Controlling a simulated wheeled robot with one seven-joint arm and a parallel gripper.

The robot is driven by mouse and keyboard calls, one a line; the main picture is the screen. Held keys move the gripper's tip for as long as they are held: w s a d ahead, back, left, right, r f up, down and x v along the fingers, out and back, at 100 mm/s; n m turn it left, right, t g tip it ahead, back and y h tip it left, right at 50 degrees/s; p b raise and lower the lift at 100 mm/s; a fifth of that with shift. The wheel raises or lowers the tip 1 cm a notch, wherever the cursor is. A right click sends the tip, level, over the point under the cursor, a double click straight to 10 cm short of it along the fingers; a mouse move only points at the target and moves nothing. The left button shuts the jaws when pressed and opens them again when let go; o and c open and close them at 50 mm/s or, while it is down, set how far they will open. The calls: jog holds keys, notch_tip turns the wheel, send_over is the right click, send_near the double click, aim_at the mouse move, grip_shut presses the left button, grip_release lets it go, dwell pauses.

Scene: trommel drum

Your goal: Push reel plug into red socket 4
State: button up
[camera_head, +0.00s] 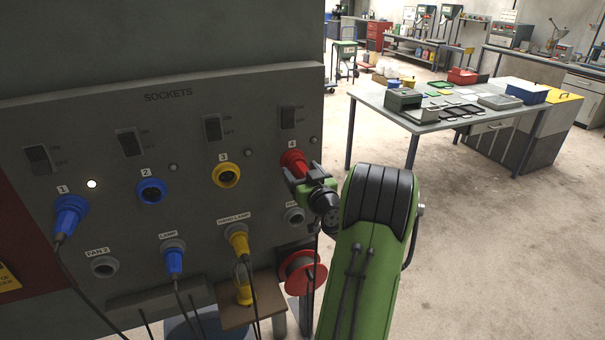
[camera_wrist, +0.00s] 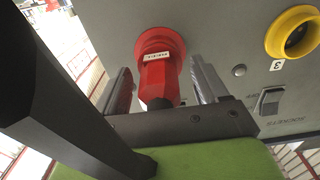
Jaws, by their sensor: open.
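The red reel plug (camera_wrist: 158,82), with a white label, sits at red socket 4 (camera_head: 292,158) on the grey panel. In the wrist view its front meets the socket's round red collar (camera_wrist: 160,40) with no clear gap; how deep it sits I cannot tell. The plug looks straight in line with the socket. My gripper (camera_head: 299,174) is at the plug; in the wrist view my gripper (camera_wrist: 162,72) has one finger on each side of it, apart from its body. The jaws are open. The plug's cable end is partly hidden behind my gripper.
The red cable reel (camera_head: 303,273) is below, under the panel's right side. A blue plug (camera_head: 70,215) is in socket 1; blue socket 2 (camera_head: 151,191) and yellow socket 3 (camera_head: 226,175) are empty. A workbench (camera_head: 375,98) stands back right, with open floor before it.

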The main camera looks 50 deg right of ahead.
jog(key=b+v, duration=0.8)
jog(key=v, duration=0.7)
jog(key=shift+s+a, duration=0.2)
jog(key=shift+s, duration=0.1)
jog(key=shift+f, duration=0.1)
jog(key=w+a+f+n+g+y+p, duration=0.15)
jog(key=w+a+n+y, duration=0.3)
jog(key=a, duration=0.65)
jog(key=w+a+f+n+g+y+p, duration=0.1)
jog(key=w+a+f+n+g+y, duration=0.15)
jog(key=w+a+y, duration=0.6)
jog(key=s+a+g+h+p, duration=0.2)
jog(key=s+a+g, duration=0.3)
jog(key=s+a, duration=0.8)
jog(key=s+h, duration=0.1)
jog(key=s, duration=0.3)
jog(key=shift+s+m+g+h, duration=0.15)
jog(key=shift+m+g+h, duration=0.25)
